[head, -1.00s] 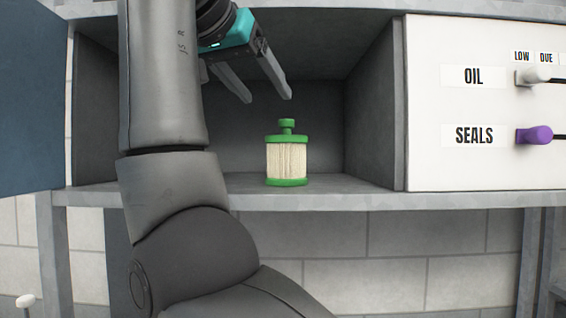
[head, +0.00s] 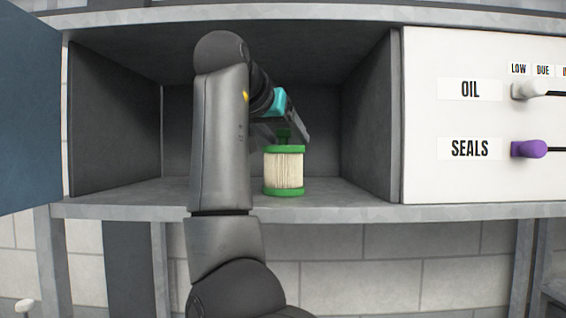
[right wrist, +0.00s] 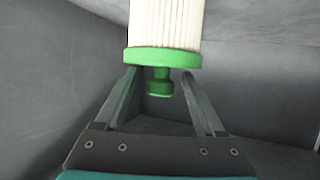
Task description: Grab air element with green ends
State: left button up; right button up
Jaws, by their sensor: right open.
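The air element (head: 284,171) has a pale pleated body, green ends and a green knob on top. It stands upright on the floor of the open compartment (head: 350,194) in the head view. My right gripper (head: 288,137) is open at the top of the element, with the knob between or just behind its fingers. In the right wrist view the element (right wrist: 165,22) appears upside down, and its green knob (right wrist: 159,83) lies between the two open fingers (right wrist: 160,100). Whether the fingers touch it I cannot tell. My left gripper is out of view.
A white panel (head: 480,185) with OIL and SEALS labels stands to the right, with a white knob (head: 525,91) and a purple knob (head: 528,149). A blue door (head: 30,110) is open at the left. The compartment floor beside the element is clear.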

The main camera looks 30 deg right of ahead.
jog(key=x, duration=0.2)
jog(key=shift+w+d+f, duration=0.15)
jog(key=shift+w+d, duration=0.05)
jog(key=shift+d, duration=0.1)
jog(key=shift+a, duration=0.1)
jog(key=shift+c, duration=0.6)
jog(key=shift+f, duration=0.1)
grip_shut()
dwell(0.4)
